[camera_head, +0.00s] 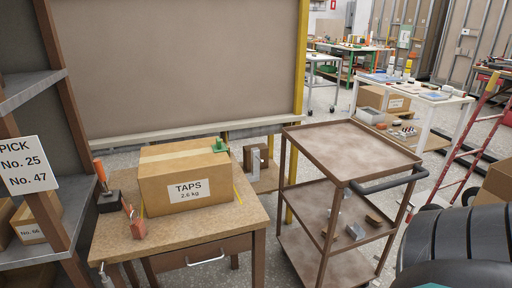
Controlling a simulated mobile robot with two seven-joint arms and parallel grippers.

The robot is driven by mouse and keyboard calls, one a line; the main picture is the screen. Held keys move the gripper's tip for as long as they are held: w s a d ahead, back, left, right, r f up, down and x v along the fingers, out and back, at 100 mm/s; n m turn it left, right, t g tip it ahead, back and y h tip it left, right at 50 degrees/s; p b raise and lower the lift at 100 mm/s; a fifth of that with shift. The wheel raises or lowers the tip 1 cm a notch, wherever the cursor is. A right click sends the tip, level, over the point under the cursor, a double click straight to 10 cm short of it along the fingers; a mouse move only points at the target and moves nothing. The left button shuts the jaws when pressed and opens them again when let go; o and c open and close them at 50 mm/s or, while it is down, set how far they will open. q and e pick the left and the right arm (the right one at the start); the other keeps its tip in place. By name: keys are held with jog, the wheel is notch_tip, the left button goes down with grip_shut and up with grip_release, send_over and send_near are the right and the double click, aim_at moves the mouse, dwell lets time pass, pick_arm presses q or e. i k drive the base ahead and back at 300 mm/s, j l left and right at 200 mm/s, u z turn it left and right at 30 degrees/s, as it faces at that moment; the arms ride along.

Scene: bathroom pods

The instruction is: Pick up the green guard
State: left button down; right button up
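A small green piece (220,145), likely the green guard, shows at the back right top corner of a cardboard box (165,170) labelled TAPS 2.6 kg. I cannot tell whether it sits on the box or just behind it. The box stands on a brown wooden table (190,243) with a drawer. A reddish piece (136,226) stands at the box's front left, on the table. Neither of my grippers shows in the head view. A dark, ribbed part of my own body fills the lower right corner.
A brown three-tier cart (350,150) with an empty top stands right of the table. An orange-handled tool (99,170) is at the table's back left. A shelf (30,92) borders the left side. A red ladder (470,135) and a white table (420,90) are farther right.

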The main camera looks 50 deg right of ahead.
aim_at(219, 147)
jog(key=z, duration=1.25)
